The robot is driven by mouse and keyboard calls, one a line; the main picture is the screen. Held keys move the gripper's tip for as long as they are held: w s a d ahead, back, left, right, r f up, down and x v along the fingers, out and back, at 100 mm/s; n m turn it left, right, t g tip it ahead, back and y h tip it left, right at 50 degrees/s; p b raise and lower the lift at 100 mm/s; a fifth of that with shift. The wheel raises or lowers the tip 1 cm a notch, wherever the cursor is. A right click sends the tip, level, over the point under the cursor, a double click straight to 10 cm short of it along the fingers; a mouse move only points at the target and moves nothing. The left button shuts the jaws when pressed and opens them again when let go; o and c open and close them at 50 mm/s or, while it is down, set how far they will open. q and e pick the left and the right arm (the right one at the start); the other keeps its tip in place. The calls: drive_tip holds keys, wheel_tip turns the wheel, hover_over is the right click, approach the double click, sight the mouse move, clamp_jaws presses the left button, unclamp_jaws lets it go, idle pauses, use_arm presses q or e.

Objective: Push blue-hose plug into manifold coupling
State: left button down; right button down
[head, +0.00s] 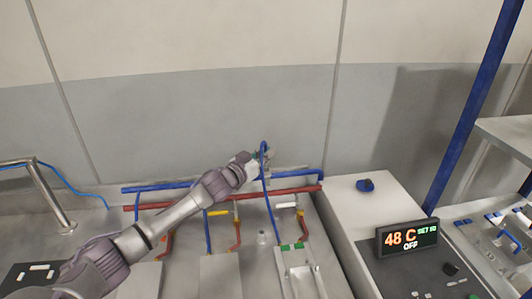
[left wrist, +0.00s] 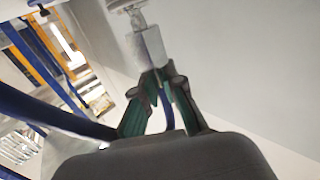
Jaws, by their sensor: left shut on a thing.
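My left gripper (head: 258,157) reaches over the manifold's pipes in the head view, at the top of the blue hose (head: 268,195). The hose arches up at the gripper and runs down to the bench. In the left wrist view, the green-padded fingers (left wrist: 162,82) are shut on the blue-hose plug, which they mostly hide. A pale metal cylinder (left wrist: 146,47) extends beyond the fingertips; I cannot tell whether it is the plug's end or the coupling. Blue hose (left wrist: 169,115) shows between the fingers. The manifold has a blue pipe (head: 155,188) and a red pipe (head: 160,205). My right gripper is out of view.
Hoses with a yellow-handled valve (head: 218,212) and a white-handled one (head: 287,205) hang below the pipes. A metal fixture (head: 300,272) stands on the bench. At right are a display (head: 407,238) reading 48 C OFF, a blue knob (head: 366,185) and a blue post (head: 470,110).

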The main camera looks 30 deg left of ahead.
use_arm(q)
drive_tip(key=shift+f+b, duration=0.4)
drive_tip(key=shift+f, duration=0.3)
drive_tip(key=c, duration=1.2)
unclamp_jaws()
drive_tip(key=v, duration=1.2)
drive_tip(key=shift+s+d, duration=0.1)
